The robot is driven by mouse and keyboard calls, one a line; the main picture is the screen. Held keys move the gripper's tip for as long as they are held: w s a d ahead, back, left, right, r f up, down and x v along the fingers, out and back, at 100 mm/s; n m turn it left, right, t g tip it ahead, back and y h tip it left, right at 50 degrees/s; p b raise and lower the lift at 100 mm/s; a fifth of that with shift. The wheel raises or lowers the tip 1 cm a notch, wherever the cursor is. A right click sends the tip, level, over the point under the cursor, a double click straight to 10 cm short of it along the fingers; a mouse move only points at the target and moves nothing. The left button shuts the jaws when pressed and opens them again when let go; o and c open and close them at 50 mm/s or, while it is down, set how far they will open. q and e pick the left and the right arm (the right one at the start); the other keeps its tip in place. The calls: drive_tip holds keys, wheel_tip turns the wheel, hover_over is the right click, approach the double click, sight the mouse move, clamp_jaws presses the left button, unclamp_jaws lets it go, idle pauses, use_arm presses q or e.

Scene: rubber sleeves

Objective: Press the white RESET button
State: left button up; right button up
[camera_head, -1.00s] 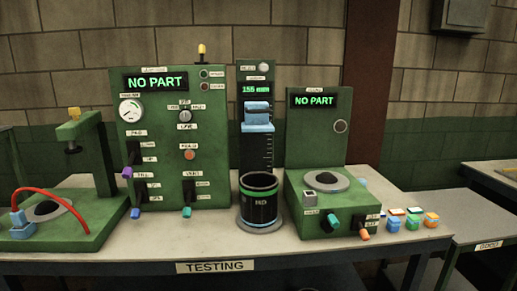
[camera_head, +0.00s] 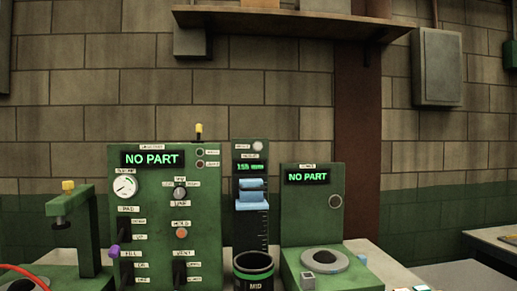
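A small round whitish button (camera_head: 258,146) is at the top of the narrow green column (camera_head: 248,224) in the middle of the bench. A small label (camera_head: 242,147) sits to its left, too small to read surely. Below it a green display (camera_head: 249,167) appears to read 155 mm. Neither of my grippers is in view.
The left panel display (camera_head: 152,159) and right panel display (camera_head: 307,177) read NO PART. A dark cup marked MID (camera_head: 253,271) stands before the column. A green press stand (camera_head: 87,229) is at left. A wooden shelf (camera_head: 290,22) hangs above.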

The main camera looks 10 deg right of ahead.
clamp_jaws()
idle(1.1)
